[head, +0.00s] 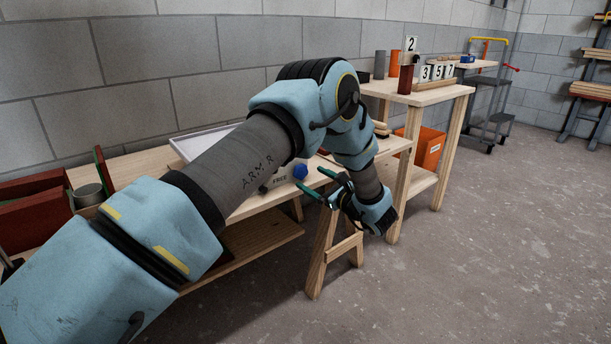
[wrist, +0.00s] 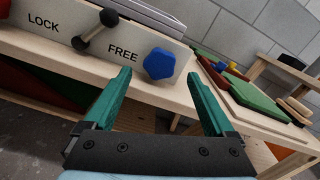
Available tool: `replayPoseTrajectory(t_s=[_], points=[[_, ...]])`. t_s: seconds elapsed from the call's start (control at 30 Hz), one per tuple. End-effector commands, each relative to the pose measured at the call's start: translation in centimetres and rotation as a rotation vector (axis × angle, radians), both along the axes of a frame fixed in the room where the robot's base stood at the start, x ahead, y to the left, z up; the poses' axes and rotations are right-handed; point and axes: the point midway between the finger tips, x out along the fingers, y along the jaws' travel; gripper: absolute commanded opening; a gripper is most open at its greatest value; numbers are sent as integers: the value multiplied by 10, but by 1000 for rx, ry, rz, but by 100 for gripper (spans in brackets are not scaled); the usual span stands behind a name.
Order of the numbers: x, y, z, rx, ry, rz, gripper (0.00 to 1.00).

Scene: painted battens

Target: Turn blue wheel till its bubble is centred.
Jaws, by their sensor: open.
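The blue wheel (wrist: 160,63) is a five-sided blue knob on a pale panel (wrist: 60,38) at the front edge of the workbench, to the right of the word FREE. It also shows in the head view (head: 300,171), small, just left of my gripper. My gripper (wrist: 160,82) is open and empty, with its two green fingers pointing towards the wheel. The wheel appears between and beyond the fingertips, and I see no contact. In the head view my gripper (head: 313,184) is at the bench's front edge. No bubble can be made out in either view.
A black-ended lever (wrist: 93,32) sits on the panel between LOCK and FREE. Green and red boards (wrist: 240,85) lie to the right of the panel. A taller table (head: 440,95) with number cards stands beyond the bench. The floor at right is clear.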

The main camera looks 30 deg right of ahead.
Motion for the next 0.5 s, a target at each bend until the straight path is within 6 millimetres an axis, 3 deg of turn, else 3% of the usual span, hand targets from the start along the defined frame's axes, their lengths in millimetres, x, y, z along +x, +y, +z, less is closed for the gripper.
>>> replayPoseTrajectory(t_s=[0.2, 0.5], points=[[29, 6, 0, -1, 1, 2, 89], [37, 7, 0, -1, 1, 0, 89]])
